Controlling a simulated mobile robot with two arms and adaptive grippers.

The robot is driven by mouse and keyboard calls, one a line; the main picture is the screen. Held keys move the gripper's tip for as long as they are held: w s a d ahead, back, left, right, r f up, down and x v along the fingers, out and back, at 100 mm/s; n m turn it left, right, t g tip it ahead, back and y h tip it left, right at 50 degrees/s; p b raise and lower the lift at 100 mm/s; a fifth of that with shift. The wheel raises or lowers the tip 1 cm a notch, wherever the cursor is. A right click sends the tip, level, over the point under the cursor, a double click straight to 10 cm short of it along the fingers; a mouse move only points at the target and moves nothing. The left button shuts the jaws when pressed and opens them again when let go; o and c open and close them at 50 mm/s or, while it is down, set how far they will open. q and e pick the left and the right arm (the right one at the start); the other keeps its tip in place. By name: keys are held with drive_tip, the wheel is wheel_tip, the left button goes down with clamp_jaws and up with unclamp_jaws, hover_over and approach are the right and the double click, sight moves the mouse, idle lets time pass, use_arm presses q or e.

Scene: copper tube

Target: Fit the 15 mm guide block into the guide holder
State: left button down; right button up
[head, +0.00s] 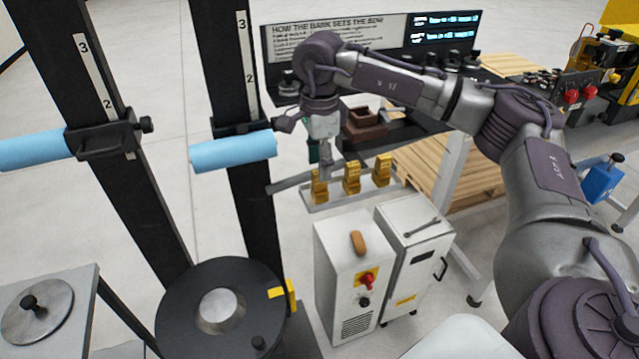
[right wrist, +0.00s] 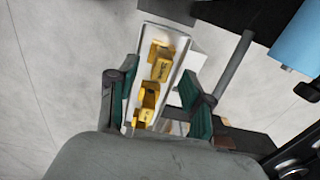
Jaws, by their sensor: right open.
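Yellow blocks stand in a row on a light tray (head: 335,200) in the head view: a left block (head: 319,188), a middle block (head: 351,177) and a right block (head: 382,170). Their size marks are too small to read, so I cannot tell which is the 15 mm guide block. My right gripper (head: 317,158) is above the left end of the row, empty. In the right wrist view its green-padded fingers (right wrist: 157,98) are open, with two yellow blocks (right wrist: 162,67) (right wrist: 148,102) showing between them. I cannot surely identify the guide holder. My left gripper is out of view.
A grey bar (head: 288,183) runs beside the tray. Dark posts carry blue rolls (head: 235,151) at the left. A round black disc (head: 222,308) is at the front, with white cabinets (head: 345,265) to its right. A brown block (head: 364,127) sits on the bench behind.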

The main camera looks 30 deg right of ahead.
sight(319, 189)
wheel_tip(319, 189, down, 4)
drive_tip(key=shift+w+r+p, duration=0.1)
drive_tip(key=shift+r+p, duration=0.05)
drive_tip(key=shift+p, duration=0.9)
drive_tip(key=shift+d+f, duration=0.1)
drive_tip(key=shift+f, duration=0.45)
drive_tip(key=shift+r, duration=0.1)
clamp_jaws()
